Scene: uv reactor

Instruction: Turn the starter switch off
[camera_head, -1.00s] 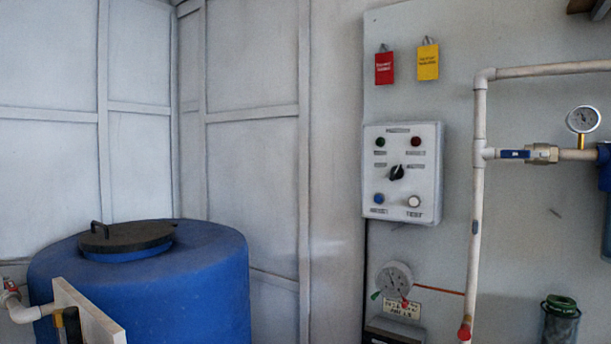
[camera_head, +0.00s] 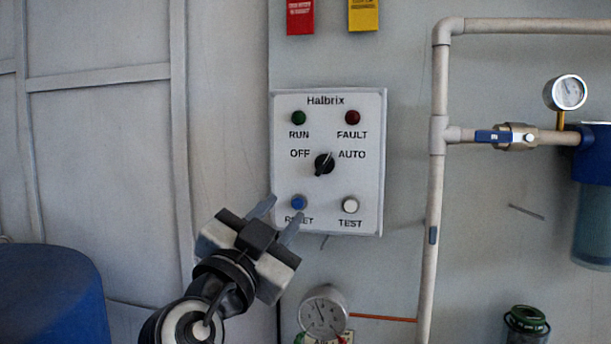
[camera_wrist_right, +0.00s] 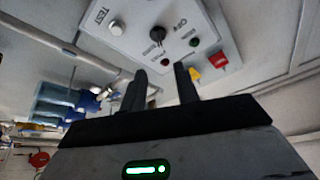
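The starter switch (camera_head: 324,163) is a black rotary knob in the middle of a white control box (camera_head: 372,190) marked Halbrix. Its pointer is tilted to the upper right, toward AUTO; OFF is printed to its upper left. The knob also shows in the right wrist view (camera_wrist_right: 155,34), ahead of the fingers. My right gripper (camera_head: 275,221) is below and left of the knob, in front of the box's lower left corner. Its two fingers are apart with nothing between them, and in the right wrist view (camera_wrist_right: 160,85) they are clear of the knob. My left gripper is not in view.
The box has a green lamp (camera_head: 298,117), a red lamp (camera_head: 352,117), a blue button (camera_head: 298,202) and a white button (camera_head: 351,205). A vertical pipe (camera_head: 437,190) runs at right. A gauge (camera_head: 323,312) sits below, and a blue tank (camera_head: 50,300) stands at lower left.

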